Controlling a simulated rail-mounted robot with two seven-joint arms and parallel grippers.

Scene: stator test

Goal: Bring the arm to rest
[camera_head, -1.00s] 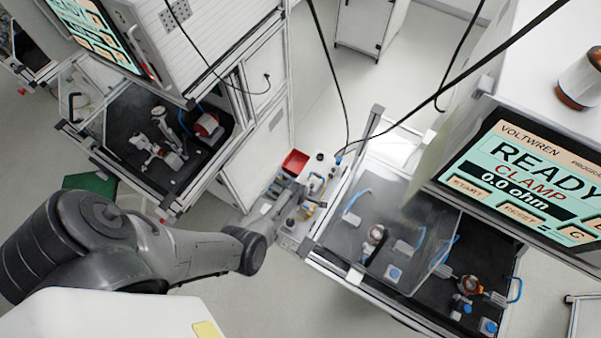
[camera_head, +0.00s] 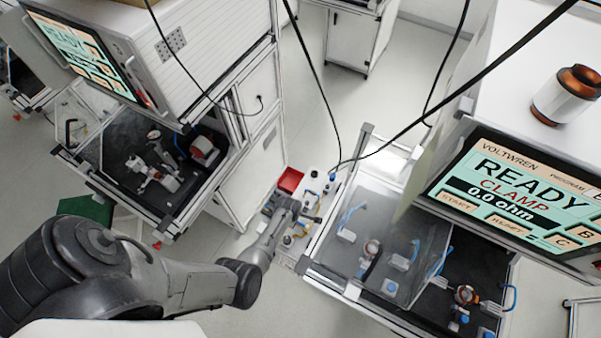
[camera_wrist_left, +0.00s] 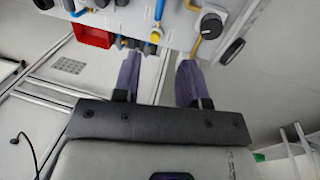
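My left arm (camera_head: 180,285) comes in from the left and reaches toward the small bench between the two test stations. My left gripper (camera_head: 306,210) is over that bench, small and partly blended with the parts below it in the head view. In the left wrist view the two fingers of my left gripper (camera_wrist_left: 158,78) stand apart with nothing held between them. The bench's parts and edge lie beyond the fingertips. Whether the gripper touches anything cannot be told. My right arm and gripper are not in view.
The small bench has a red bin (camera_head: 290,180), also in the left wrist view (camera_wrist_left: 92,36), and a dark knob (camera_wrist_left: 211,26). The right station has a clear guard (camera_head: 385,225) and a screen reading READY (camera_head: 515,190). A left station (camera_head: 140,150) and hanging cables (camera_head: 322,95) flank the arm.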

